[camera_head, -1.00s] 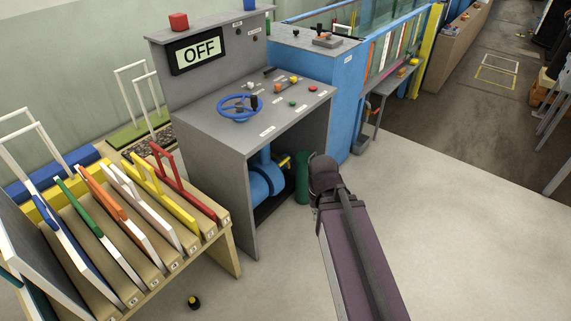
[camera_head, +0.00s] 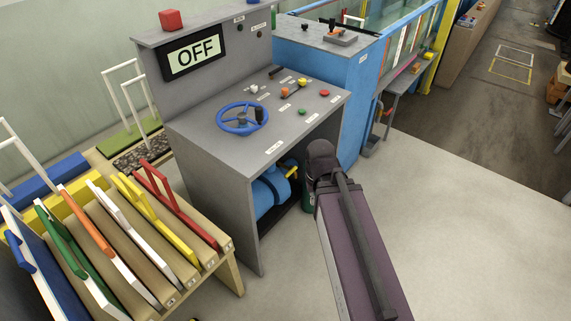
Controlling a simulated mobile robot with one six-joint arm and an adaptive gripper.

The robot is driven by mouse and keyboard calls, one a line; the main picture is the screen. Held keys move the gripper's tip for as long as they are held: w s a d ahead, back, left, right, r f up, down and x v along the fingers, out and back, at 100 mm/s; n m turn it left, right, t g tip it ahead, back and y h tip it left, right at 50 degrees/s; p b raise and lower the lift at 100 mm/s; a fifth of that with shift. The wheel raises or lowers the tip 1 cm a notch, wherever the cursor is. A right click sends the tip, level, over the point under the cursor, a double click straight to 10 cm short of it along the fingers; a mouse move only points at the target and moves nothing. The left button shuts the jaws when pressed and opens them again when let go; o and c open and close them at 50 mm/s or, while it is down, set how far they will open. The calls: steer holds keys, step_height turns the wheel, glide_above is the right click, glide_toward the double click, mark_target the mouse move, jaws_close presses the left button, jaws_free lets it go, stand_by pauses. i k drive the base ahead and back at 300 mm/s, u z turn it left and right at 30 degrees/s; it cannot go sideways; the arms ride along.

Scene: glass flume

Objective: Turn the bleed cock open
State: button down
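Under the grey console (camera_head: 215,150) sits a blue pump body with pipe (camera_head: 268,192). A small yellow lever-like part (camera_head: 292,170) shows at its upper right, partly in shadow; it may be the bleed cock, but I cannot read a label on it. My arm rises from the bottom of the picture, and its dark joint stands in front of the console's right opening. My gripper is not visible; the arm's far end is hidden or out of sight.
A green cylinder (camera_head: 309,198) stands behind my arm. A rack of coloured frames (camera_head: 232,262) stands at left. The floor at right (camera_head: 460,220) is clear.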

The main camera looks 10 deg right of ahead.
mark_target(294, 169)
steer(key=z, duration=0.05)
steer(key=i, duration=0.95)
